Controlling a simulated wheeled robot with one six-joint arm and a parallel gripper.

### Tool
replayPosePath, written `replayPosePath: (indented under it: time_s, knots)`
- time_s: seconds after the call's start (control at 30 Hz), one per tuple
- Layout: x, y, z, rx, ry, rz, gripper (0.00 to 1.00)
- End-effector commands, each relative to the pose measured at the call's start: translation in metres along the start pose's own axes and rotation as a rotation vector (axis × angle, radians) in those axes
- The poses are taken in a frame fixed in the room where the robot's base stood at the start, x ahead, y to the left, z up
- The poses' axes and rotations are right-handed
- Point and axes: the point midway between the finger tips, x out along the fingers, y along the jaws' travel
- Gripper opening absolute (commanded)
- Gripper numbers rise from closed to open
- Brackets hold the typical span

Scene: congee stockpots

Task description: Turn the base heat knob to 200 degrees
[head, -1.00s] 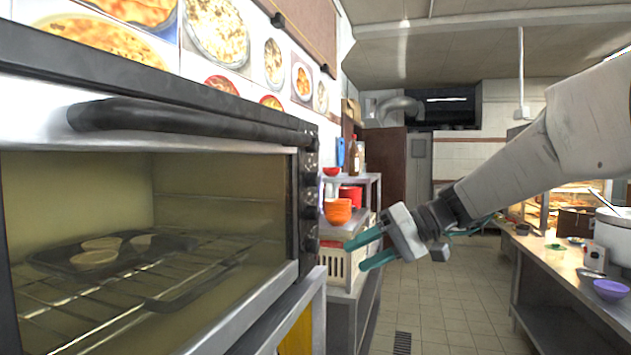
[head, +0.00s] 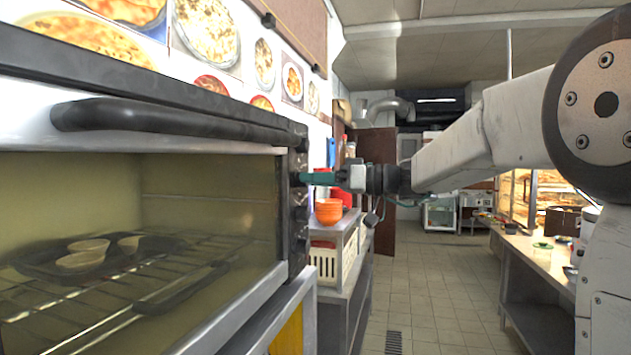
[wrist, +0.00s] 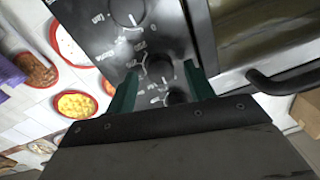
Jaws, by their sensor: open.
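The oven (head: 150,250) fills the left of the head view, with its black control panel (head: 298,225) seen nearly edge-on. In the wrist view the panel (wrist: 95,18) shows a column of dark round knobs: one near the top edge (wrist: 128,12), a middle knob (wrist: 158,68) and a lower knob (wrist: 177,96). Their labels are too small and tilted to read, so I cannot tell which is the base heat knob. My gripper (head: 304,178) is open, its green fingertips at the panel's upper part. In the wrist view the fingertips (wrist: 160,70) lie either side of the middle knob; contact cannot be told.
The oven's door handle (head: 170,118) juts out to the left of the panel. Orange bowls (head: 328,211) stand on a shelf behind my gripper. A counter (head: 540,250) runs along the right. The tiled floor (head: 430,300) between is clear.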

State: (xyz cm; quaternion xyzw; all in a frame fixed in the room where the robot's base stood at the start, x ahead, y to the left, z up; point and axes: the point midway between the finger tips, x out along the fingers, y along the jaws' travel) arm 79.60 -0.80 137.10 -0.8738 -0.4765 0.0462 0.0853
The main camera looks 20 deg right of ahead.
Motion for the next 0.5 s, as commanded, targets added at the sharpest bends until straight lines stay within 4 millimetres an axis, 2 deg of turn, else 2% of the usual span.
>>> replayPosePath:
  time_s: [0.33, 0.37, 0.5]
  knots:
    - [0.0065, 0.0001, 0.0003, 0.001, 0.000, 0.001, 0.53]
    - [0.0065, 0.0001, 0.0003, 0.001, 0.000, 0.001, 0.48]
    - [0.0062, 0.0001, 0.0003, 0.001, 0.000, 0.001, 0.09]
